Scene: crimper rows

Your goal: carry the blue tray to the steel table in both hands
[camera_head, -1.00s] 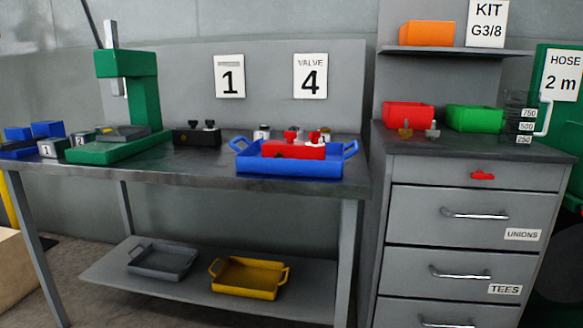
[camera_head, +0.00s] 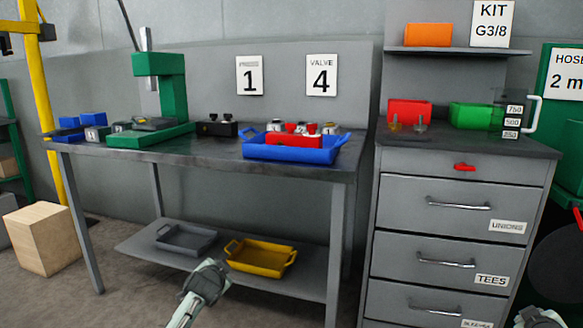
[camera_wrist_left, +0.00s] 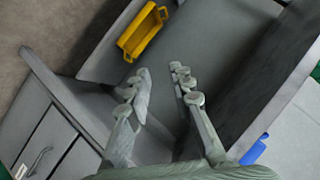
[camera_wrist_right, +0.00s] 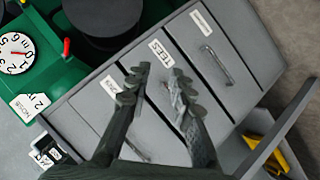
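The blue tray (camera_head: 292,155) sits on the dark top of a grey bench (camera_head: 215,162), near its right end. A handle shows at each end. It holds a red block (camera_head: 293,139) and some small fittings. My left gripper (camera_head: 207,280) is below the bench top, in front of the lower shelf, apart from the tray. In the left wrist view its fingers (camera_wrist_left: 162,75) are spread and empty.
A green press (camera_head: 165,95) and a black block (camera_head: 217,128) stand left of the tray. A yellow tray (camera_head: 260,258) and a grey tray (camera_head: 186,240) lie on the lower shelf. A drawer cabinet (camera_head: 450,230) stands right of the bench, a wooden box (camera_head: 45,238) left.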

